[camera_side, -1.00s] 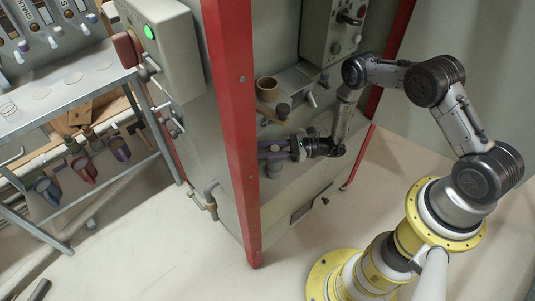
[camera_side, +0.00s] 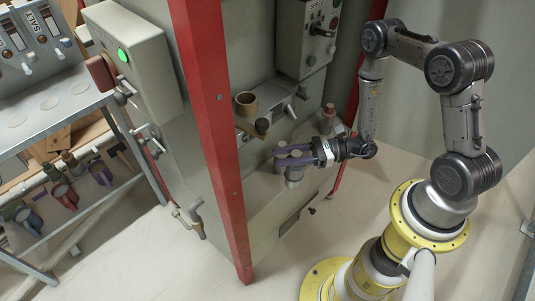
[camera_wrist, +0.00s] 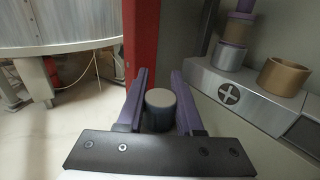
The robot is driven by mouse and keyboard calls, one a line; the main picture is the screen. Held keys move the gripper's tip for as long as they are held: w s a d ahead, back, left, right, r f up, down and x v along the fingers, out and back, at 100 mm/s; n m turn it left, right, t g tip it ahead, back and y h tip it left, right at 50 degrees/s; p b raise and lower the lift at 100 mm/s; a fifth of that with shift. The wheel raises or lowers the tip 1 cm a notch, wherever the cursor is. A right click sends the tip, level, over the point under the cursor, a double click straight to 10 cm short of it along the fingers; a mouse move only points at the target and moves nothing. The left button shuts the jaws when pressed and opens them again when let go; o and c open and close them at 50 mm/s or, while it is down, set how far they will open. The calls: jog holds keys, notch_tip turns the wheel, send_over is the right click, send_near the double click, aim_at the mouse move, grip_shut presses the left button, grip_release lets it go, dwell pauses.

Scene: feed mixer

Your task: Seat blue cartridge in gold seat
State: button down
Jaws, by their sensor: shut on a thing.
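My gripper (camera_side: 285,156) has purple fingers and is shut on a short cylinder with a pale grey top and a dull blue-grey side, which I take as the blue cartridge (camera_wrist: 160,104). In the wrist view it stands upright between the two fingers (camera_wrist: 160,92). In the side view the fingers hide part of it. The gold seat, an open round cup (camera_side: 246,104), sits on the machine's ledge, behind and left of my gripper. It also shows at the right of the wrist view (camera_wrist: 284,76), apart from the cartridge and empty as far as I see.
A red post (camera_side: 212,130) stands left of my gripper. A stacked purple and gold piece (camera_wrist: 235,32) stands behind the seat. A cross-marked disc (camera_wrist: 229,95) is on the ledge front.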

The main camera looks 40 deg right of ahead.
jog(key=shift+s+d+r, duration=0.2)
jog(key=shift+s+r, duration=0.3)
jog(key=shift+s, duration=0.15)
notch_tip(320, 180, up, 27)
jog(key=w+d, duration=0.2)
jog(key=w, duration=1.1)
jog(key=w+d, duration=0.2)
jog(key=w, duration=1)
jog(key=shift+w+d+f, duration=0.1)
jog(key=shift+w+f, duration=0.05)
jog(key=shift+f, duration=1.15)
jog(key=shift+w+d+f, duration=0.1)
jog(key=shift+w+f, duration=0.05)
jog(key=shift+f, duration=1.1)
